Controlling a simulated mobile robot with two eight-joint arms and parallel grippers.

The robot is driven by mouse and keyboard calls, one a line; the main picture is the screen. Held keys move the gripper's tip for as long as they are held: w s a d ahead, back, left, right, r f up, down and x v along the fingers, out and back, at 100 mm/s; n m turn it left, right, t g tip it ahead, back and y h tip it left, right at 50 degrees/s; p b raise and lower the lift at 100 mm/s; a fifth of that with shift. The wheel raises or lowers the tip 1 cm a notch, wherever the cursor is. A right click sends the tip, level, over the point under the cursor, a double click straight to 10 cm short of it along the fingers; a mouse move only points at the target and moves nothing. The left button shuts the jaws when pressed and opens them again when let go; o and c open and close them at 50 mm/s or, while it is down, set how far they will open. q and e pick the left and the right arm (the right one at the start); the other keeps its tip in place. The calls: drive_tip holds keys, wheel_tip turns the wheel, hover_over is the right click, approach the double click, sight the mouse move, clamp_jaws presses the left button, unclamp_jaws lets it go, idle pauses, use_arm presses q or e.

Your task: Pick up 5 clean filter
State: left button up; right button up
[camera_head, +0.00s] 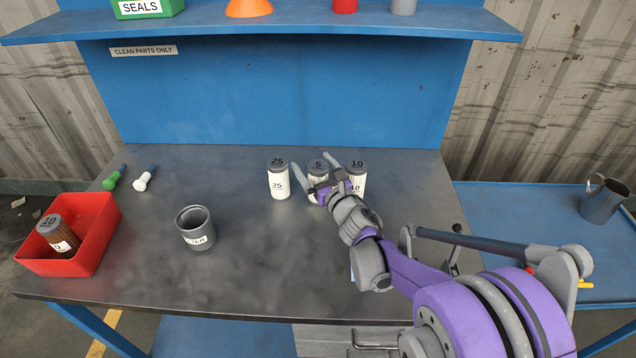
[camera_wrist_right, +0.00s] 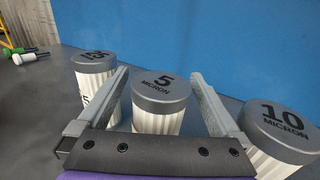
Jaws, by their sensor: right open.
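The clean 5 filter (camera_head: 318,167) is a white pleated cylinder with a grey cap, standing upright on the bench between the 25 filter (camera_head: 279,180) and the 10 filter (camera_head: 358,168). In the right wrist view the 5 filter (camera_wrist_right: 160,100) stands between the two fingers. My right gripper (camera_head: 315,165) is open around it, with one finger on each side. A gap shows between the filter and the fingers. The lower part of the filter is hidden behind the gripper. My left gripper is not in view.
A red bin (camera_head: 95,225) at the left holds a brown used 10 filter (camera_head: 60,236). A grey cup-like housing (camera_head: 195,229) stands left of centre. Green and white tools (camera_head: 142,181) lie behind it. A metal jug (camera_head: 602,200) stands on the blue side table. The bench's middle front is clear.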

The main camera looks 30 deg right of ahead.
drive_tip(key=shift+w, duration=0.1)
drive_tip(key=c, duration=1.5)
drive_tip(key=shift+r, duration=0.1)
